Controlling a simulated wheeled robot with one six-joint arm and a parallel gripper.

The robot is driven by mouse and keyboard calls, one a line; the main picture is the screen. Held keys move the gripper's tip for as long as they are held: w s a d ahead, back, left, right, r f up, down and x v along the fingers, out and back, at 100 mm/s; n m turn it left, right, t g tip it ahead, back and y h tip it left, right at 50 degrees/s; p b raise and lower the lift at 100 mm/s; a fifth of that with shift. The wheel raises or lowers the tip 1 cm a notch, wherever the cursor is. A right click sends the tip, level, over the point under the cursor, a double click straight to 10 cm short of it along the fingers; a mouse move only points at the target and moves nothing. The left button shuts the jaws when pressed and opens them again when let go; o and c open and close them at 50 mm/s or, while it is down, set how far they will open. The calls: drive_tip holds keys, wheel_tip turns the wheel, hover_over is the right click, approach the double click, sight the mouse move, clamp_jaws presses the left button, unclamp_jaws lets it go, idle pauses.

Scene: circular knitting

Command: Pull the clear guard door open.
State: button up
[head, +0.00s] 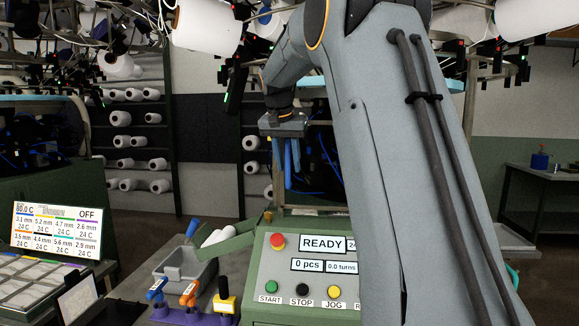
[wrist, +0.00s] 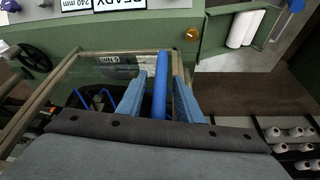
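The clear guard door (wrist: 36,106) shows in the wrist view as a see-through pane in a tan frame, with dark machine parts and blue lines behind it. A blue bar handle (wrist: 160,85) stands along its right side. My gripper (wrist: 159,80) has its two light blue fingers on either side of this handle, with a visible gap on each side, so it is open around the bar. In the head view my gripper (head: 284,170) hangs in front of the knitting machine. My arm hides much of the door there, and I cannot tell whether the door stands ajar.
A green control panel (head: 264,285) with a red stop button (head: 277,241) sits below the gripper. A grey bin (head: 185,270) and coloured tools stand left of it. White yarn cones (head: 207,25) hang overhead. Open floor lies right of the door.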

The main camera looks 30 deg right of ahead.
drive_tip(key=shift+x, duration=1.1)
clamp_jaws()
drive_tip(key=shift+a, duration=0.1)
